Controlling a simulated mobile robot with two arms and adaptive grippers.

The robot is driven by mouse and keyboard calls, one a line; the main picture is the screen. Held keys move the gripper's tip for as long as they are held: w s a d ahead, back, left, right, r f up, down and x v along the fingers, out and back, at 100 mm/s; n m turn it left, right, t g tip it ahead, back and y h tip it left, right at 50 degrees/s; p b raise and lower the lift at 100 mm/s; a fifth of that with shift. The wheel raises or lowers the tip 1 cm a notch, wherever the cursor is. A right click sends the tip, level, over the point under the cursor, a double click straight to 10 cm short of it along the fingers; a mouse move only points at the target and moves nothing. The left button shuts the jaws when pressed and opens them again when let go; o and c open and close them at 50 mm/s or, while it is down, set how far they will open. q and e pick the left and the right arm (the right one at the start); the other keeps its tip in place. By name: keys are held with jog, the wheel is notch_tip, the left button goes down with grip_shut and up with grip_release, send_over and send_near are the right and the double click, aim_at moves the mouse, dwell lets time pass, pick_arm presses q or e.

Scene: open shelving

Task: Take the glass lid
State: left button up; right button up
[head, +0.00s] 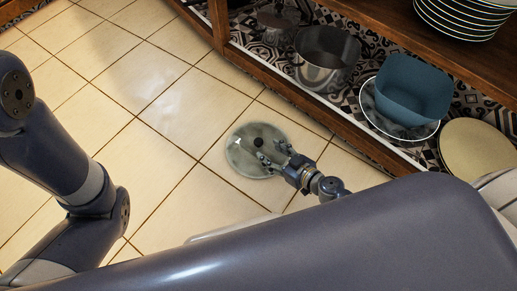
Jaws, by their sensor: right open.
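The round glass lid (238,157) is pale and see-through, with a dark knob at its middle. It appears to lie flat on the tiled floor, in front of the shelving. My right gripper (272,152) is open, with its fingers over the right part of the lid, close to the knob. I cannot tell whether the fingers touch the lid. My left arm shows at the left edge, but its gripper is out of view.
The low shelf holds a metal pot (325,58), a blue square bowl (412,88) on a white-rimmed plate (432,131), and a round beige board (478,152). Stacked plates (462,18) stand on the shelf above. The tiled floor (130,90) left of the lid is clear.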

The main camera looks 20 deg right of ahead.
aim_at(261, 144)
jog(key=shift+d+b+x, duration=0.2)
jog(key=shift+b+x, duration=0.35)
jog(key=shift+x, duration=0.95)
jog(key=shift+d+b+x, duration=0.15)
jog(key=shift+b+x, duration=0.4)
jog(key=shift+x, duration=0.9)
jog(key=shift+w+r, duration=0.1)
jog(key=shift+w, duration=0.1)
grip_shut()
